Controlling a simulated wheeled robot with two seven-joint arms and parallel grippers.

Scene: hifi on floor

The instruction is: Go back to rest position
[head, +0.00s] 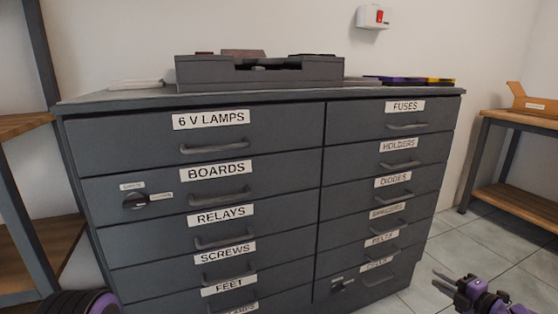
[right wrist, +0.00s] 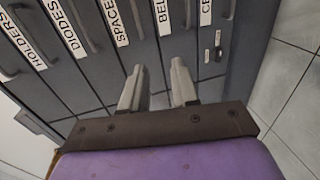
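My right gripper (head: 441,281) is at the lower right of the head view, in front of the right end of the grey drawer cabinet (head: 322,200). In the right wrist view its two fingers (right wrist: 157,68) stand apart with nothing between them, so it is open and empty. Labelled drawer fronts of the cabinet lie beyond the fingers there. My left gripper is not in view; only a dark and purple part of my left arm shows at the bottom left edge of the head view.
All cabinet drawers look shut. A dark grey tray-like unit (head: 262,74) stands on the cabinet top. A shelf (head: 42,246) is at the left. A wooden-topped table (head: 520,120) with an orange-brown open box (head: 534,103) is at the right. Tiled floor (head: 488,246) is clear between.

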